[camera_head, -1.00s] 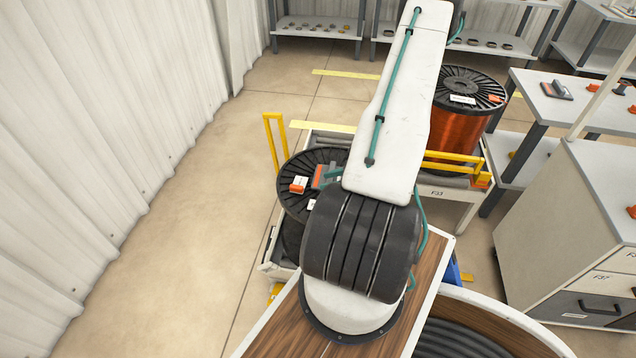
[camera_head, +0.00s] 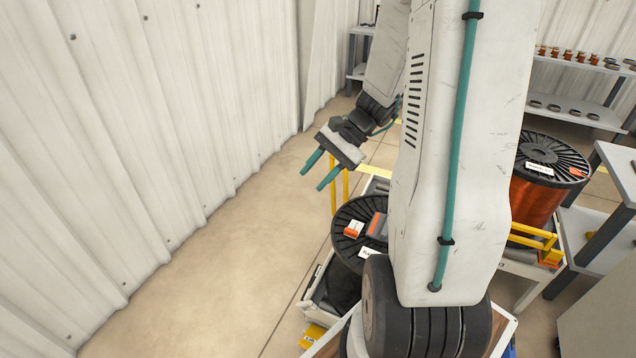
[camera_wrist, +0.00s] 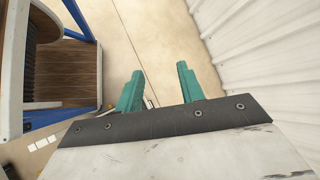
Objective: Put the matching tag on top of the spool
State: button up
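My gripper (camera_head: 319,176) is raised beside the wall in the head view, to the left of and above the near black spool (camera_head: 347,217). Its teal fingers are apart with nothing between them. In the wrist view the open fingers (camera_wrist: 160,85) show over bare floor. An orange and white tag (camera_head: 354,229) lies on the near spool's top. A grey and orange block-like item (camera_head: 377,226) and a white label are beside it, partly cut off by my arm. A copper-wound spool (camera_head: 538,190) stands at the right with a white label (camera_head: 540,168) and an orange piece (camera_head: 578,172) on top.
Yellow rails (camera_head: 535,240) stand by the spools. The corrugated wall (camera_head: 180,120) is close on the left, with clear floor (camera_head: 245,235) beside it. Shelves (camera_head: 575,105) with small spools stand at the back right. A grey table edge is at the right.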

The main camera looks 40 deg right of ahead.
jog(key=s+a+r+n+g+h, duration=0.3)
jog(key=s+a+r+n, duration=0.3)
jog(key=a+r+n, duration=0.4)
jog(key=s+a+r+n+h, duration=0.2)
jog(key=s, duration=0.3)
jog(key=s+a+r+n+t+h, duration=0.1)
jog(key=s+a+r+n+h, duration=0.1)
jog(key=s, duration=0.3)
jog(key=shift+a+r+n+t+h, duration=0.3)
jog(key=shift+a+r+n+h, duration=0.1)
jog(key=shift+h, duration=0.4)
